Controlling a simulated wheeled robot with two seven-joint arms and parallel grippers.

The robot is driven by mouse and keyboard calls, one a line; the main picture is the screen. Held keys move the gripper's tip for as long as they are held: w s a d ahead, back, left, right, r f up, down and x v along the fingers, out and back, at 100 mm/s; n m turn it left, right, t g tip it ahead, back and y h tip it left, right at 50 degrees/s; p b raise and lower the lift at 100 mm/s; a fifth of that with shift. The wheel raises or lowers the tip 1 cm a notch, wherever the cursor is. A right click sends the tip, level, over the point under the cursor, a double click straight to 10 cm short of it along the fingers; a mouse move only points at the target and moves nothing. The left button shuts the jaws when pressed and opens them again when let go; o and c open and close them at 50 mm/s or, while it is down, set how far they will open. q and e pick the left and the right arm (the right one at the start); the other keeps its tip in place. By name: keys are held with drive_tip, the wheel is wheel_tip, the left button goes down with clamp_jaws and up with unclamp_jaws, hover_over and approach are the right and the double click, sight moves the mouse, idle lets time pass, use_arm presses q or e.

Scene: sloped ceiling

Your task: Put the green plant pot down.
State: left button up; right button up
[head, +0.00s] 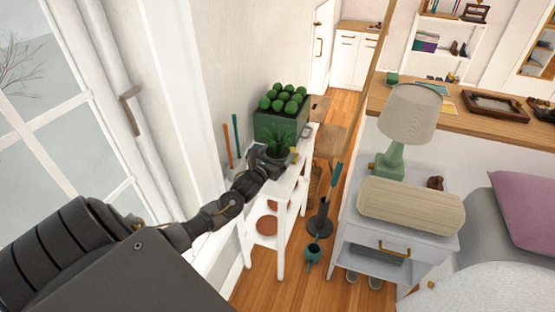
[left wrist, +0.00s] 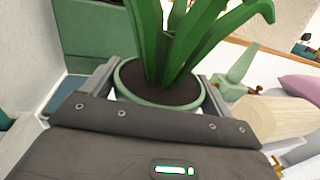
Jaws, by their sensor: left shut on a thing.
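The green plant pot (left wrist: 158,107) holds dark soil and a leafy plant with long green leaves. In the left wrist view it sits between the two fingers of my left gripper (left wrist: 160,85), which is shut on it. In the head view my left gripper (head: 272,166) reaches over the white shelf stand (head: 292,183) by the wall, with the plant (head: 279,138) above it. The pot is mostly hidden there by my gripper, and I cannot tell whether it touches the stand's top. My right gripper is not in view.
A green planter box (head: 270,127) with round bushes stands at the back of the stand. A blue-handled tool (head: 236,128) and an orange-handled one lean near the wall.

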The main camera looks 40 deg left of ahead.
use_arm(q)
wheel_tip(320, 180, down, 2)
drive_tip(key=shift+f, duration=0.1)
drive_tip(key=shift+d, duration=0.1)
drive_tip(key=shift+f, duration=0.15)
drive_tip(key=o, duration=1.3)
drive_tip(key=shift+r, duration=0.25)
drive_tip(key=s, duration=0.3)
drive_tip(key=s+d, duration=0.1)
drive_tip(key=s, duration=0.6)
drive_tip(key=shift+s+d+f+b, duration=0.2)
drive_tip(key=shift+d+b, duration=0.05)
drive_tip(key=shift+b, duration=0.1)
drive_tip(key=shift+s+d+r, duration=0.1)
drive_tip(key=shift+s, duration=0.65)
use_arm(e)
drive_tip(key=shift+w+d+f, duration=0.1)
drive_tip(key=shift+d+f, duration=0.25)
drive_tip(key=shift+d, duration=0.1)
